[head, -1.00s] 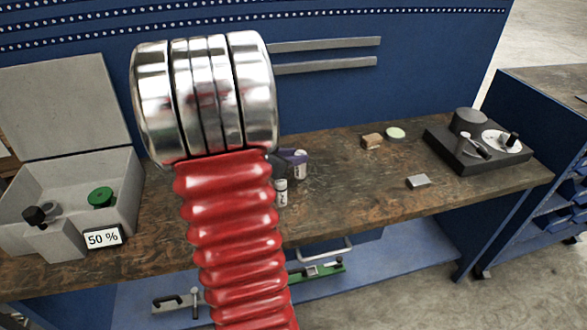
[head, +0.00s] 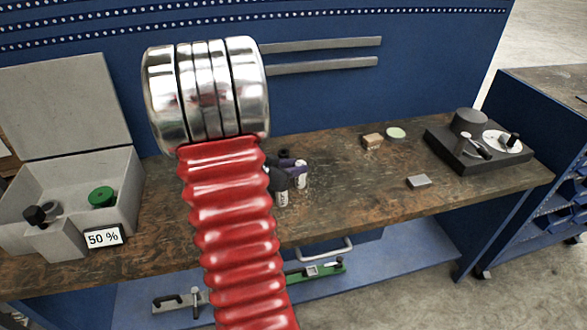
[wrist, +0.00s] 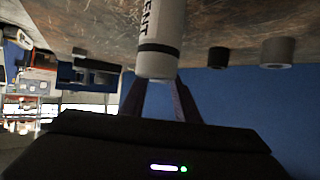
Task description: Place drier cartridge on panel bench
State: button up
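A white cartridge with a dark band and black lettering ending in "ENT" (wrist: 160,40) is in the wrist view, which appears upside down. My gripper (wrist: 164,84) has two dark purple fingers at the cartridge's near end. Its tips are hidden by the cartridge, so I cannot tell whether they grip it. In the head view, my gripper (head: 288,164) is beside two small white cylinders, one to its right (head: 302,180) and one below (head: 281,199), partly covered by its dark body. The bench (head: 345,195) has a worn brown top.
My red arm covers the bench's left middle. An open grey box (head: 125,195) with a 50 % display stands left. A dark instrument (head: 470,150) stands right. A small block (head: 372,141), green disc (head: 396,133) and grey block (head: 419,181) lie between. Dark (wrist: 218,57) and grey (wrist: 277,52) cylinders stand beyond the cartridge.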

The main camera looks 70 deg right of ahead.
jog(key=o, duration=0.4)
jog(key=shift+r, duration=0.15)
jog(key=v, duration=1.2)
dwell(0.5)
